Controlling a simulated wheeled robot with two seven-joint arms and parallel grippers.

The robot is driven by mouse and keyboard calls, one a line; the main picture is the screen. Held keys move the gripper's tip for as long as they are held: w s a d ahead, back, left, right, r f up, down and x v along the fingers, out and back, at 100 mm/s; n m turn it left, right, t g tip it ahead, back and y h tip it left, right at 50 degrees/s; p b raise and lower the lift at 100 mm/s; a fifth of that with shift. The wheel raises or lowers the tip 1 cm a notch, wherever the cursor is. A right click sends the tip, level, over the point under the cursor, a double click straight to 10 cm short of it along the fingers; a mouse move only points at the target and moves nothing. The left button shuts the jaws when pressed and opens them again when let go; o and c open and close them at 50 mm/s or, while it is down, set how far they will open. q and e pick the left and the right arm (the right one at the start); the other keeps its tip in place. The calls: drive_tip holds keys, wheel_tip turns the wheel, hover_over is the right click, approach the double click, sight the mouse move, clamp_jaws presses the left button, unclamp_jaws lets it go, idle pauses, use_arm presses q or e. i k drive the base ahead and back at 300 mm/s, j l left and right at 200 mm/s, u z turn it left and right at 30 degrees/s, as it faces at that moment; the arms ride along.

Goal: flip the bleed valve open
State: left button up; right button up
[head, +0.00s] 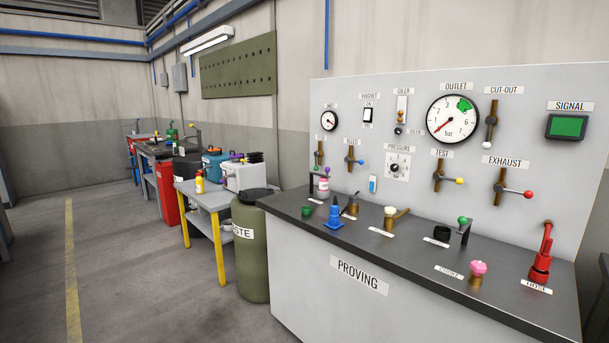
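The grey proving panel (430,190) stands at the right with several valves on it. A small valve with a blue-tipped lever (355,161) sits at the left of the panel; the label above it is too small to read surely. Its lever points right. The test valve (440,178) has a yellow-tipped lever pointing right, and the exhaust valve (503,190) has a red-tipped lever pointing right. The cut-out valve (491,125) has its white-tipped lever pointing down. I cannot read a bleed label for certain. Neither of my grippers is in view.
The dark bench top (400,240) under the panel carries a blue cone-shaped piece (334,216), a pink knob (478,268) and a red hose fitting (541,258). A green waste drum (251,262) stands at the bench's left end. The floor (140,270) at left is clear.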

sight(348, 159)
drive_tip(key=i+j+z, duration=0.55)
drive_tip(key=i+j+u, duration=0.25)
drive_tip(key=i+j, duration=1.5)
drive_tip(key=i, duration=0.05)
